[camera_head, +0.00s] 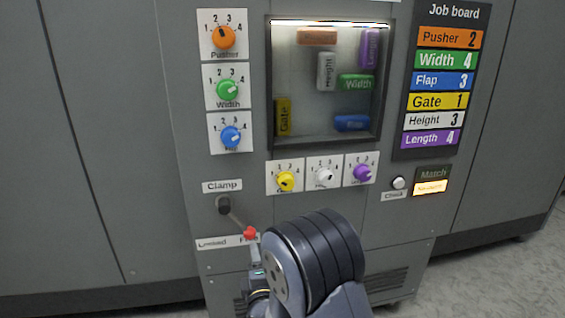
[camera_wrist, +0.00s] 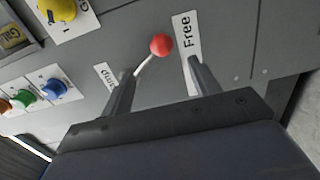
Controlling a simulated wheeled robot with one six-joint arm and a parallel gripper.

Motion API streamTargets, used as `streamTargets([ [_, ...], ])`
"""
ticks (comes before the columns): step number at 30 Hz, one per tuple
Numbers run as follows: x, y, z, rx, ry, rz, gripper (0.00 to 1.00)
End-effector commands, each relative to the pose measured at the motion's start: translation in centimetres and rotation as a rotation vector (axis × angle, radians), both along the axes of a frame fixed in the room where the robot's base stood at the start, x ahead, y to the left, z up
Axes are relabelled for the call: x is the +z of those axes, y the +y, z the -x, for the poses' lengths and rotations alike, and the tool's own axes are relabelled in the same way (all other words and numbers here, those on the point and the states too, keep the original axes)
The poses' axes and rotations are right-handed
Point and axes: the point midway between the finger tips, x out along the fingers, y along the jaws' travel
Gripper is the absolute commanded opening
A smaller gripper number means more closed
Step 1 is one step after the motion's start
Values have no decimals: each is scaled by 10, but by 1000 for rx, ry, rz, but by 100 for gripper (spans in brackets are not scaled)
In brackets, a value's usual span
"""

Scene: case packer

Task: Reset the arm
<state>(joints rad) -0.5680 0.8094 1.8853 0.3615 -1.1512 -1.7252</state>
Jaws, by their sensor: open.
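My gripper (camera_wrist: 162,72) is open, its two fingers apart with nothing shut between them. The red ball (camera_wrist: 161,44) of the clamp lever shows between and just beyond the fingertips. The lever's rod runs down close by the left finger; I cannot tell whether they touch. In the head view the clamp lever (camera_head: 237,219) slants down and right from its dark pivot, its red ball (camera_head: 250,233) at the "Free" end of the Locked/Free label (camera_head: 212,243). My dark arm link (camera_head: 315,255) stands in front of the lower panel and hides part of it.
Orange (camera_head: 223,37), green (camera_head: 228,89) and blue (camera_head: 230,137) dials line the panel's left. Yellow, white and purple dials (camera_head: 362,173) sit under a window (camera_head: 268,90) with coloured blocks.

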Motion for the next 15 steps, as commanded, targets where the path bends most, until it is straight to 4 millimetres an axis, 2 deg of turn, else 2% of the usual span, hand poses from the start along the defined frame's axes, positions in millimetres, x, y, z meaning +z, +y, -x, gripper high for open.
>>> streamTargets([
  [15, -1, 17, -78, -4, 0, -1, 59],
])
